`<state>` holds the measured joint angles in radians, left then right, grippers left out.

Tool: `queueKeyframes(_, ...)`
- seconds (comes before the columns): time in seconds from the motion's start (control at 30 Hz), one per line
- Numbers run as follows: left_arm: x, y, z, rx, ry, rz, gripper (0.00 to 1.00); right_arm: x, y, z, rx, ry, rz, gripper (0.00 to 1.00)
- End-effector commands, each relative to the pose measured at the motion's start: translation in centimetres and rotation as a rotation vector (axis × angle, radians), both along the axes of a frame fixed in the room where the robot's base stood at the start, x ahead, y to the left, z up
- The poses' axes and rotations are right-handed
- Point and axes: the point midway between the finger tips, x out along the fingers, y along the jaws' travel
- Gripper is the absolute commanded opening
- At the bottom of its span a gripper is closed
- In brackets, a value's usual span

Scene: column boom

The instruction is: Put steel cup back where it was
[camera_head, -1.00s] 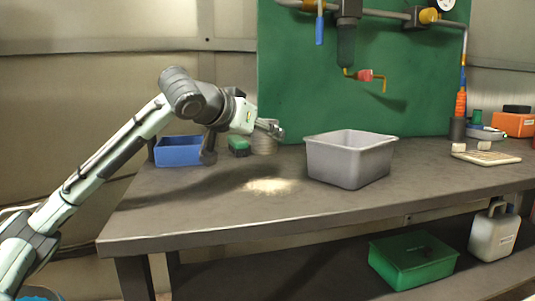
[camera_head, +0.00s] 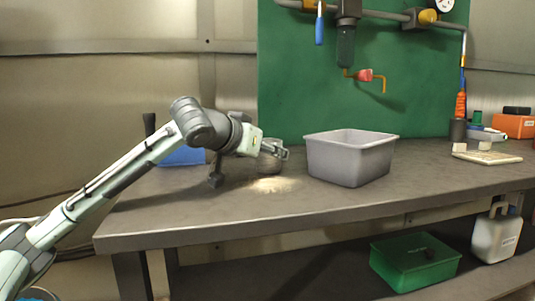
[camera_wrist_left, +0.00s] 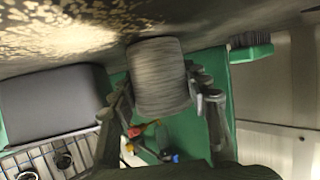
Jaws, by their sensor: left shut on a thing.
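The steel cup (camera_head: 269,164) is a grey ribbed cylinder, low over the bench by a pale patch. My left gripper (camera_head: 276,149) is shut on it, and the arm comes in from the left. In the left wrist view, the cup (camera_wrist_left: 160,78) sits between the two fingers of the gripper (camera_wrist_left: 163,92). Its far end is close to the bench top; I cannot tell whether it touches. Part of the cup is hidden by the gripper in the head view. My right gripper is not in view.
A grey tub (camera_head: 350,162) stands right of the cup. A pale speckled patch (camera_head: 274,185) lies on the bench (camera_head: 230,215). A blue bin (camera_head: 183,157) is partly behind my arm. A red valve handle (camera_head: 365,75) hangs above. The bench front is clear.

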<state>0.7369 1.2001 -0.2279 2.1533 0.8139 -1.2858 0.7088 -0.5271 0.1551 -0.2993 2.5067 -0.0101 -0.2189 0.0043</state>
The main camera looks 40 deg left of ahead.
Motion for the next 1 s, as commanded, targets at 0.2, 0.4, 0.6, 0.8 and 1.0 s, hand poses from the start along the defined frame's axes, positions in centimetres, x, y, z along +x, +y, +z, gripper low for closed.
queueKeyframes(0.2, 0.0, 0.0, -0.2, 0.0, 0.0, 0.0, 0.48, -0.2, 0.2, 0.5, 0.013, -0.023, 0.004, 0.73)
queueKeyframes(0.4, 0.0, 0.0, -0.2, 0.0, 0.0, 0.0, 0.67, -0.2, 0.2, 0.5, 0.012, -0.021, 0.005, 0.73)
queueKeyframes(0.6, 0.0, 0.0, -0.2, 0.0, 0.0, 0.0, 0.67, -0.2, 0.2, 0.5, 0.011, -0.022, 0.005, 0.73)
queueKeyframes(0.8, -0.6, 0.0, 0.3, 0.003, -0.001, 0.001, 0.67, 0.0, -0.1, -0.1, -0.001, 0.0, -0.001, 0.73)
queueKeyframes(1.0, -4.4, -0.2, 1.6, 0.005, -0.001, 0.003, 0.67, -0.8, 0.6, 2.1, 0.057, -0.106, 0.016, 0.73)
